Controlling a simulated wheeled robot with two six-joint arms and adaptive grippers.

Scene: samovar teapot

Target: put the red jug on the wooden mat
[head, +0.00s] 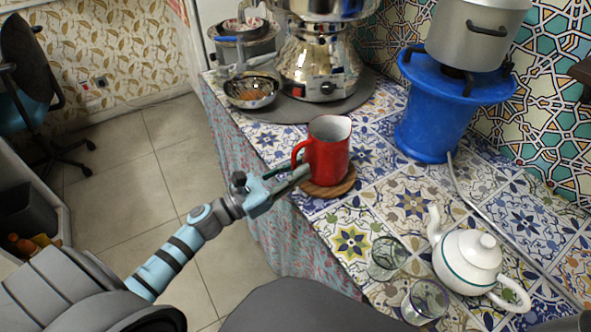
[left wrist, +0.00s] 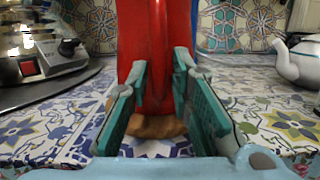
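The red jug (head: 328,150) stands upright over the round wooden mat (head: 334,190) near the table's front edge in the head view. Its handle faces left toward my left arm. My left gripper (head: 299,176) reaches the jug's handle side. In the left wrist view the red jug (left wrist: 157,50) fills the middle, with the handle between the two fingers of my left gripper (left wrist: 158,72). The fingers stand apart, one on each side of the handle. The wooden mat (left wrist: 152,126) shows beneath the jug. My right gripper is not in view.
A white teapot (head: 470,258) and two glasses (head: 387,257) stand at the front right. A blue stand (head: 432,125) holds a pot (head: 470,40) behind. A samovar (head: 318,62) and a strainer bowl (head: 252,92) are at the back left. Tiled table is clear right of the jug.

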